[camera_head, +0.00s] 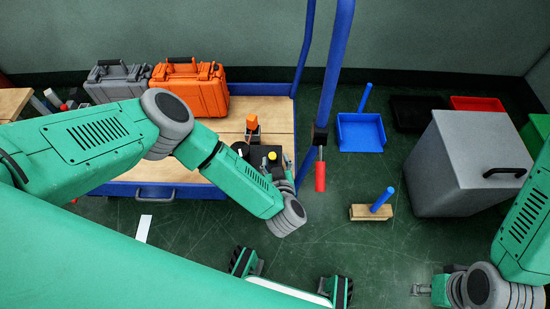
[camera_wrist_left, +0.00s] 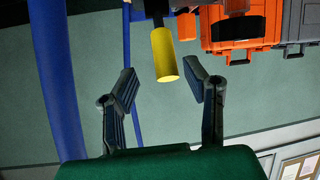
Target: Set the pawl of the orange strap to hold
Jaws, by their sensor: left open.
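A yellow cylindrical grip (camera_wrist_left: 165,55) hangs from a dark mount at the top of the left wrist view. In the head view its yellow top (camera_head: 271,156) shows above a black part (camera_head: 262,166) on the cart. My left gripper (camera_wrist_left: 160,88) is open, its fingers on either side of the grip's lower end, with gaps to both. In the head view my left fingers are mostly hidden by the wrist. An orange block on a grey stem (camera_head: 252,119) stands just behind. No strap webbing or pawl is clearly visible. My right gripper (camera_head: 421,290) is low at right, away from the cart.
A grey bin (camera_head: 465,165) and a blue tray (camera_head: 361,133) stand further right.

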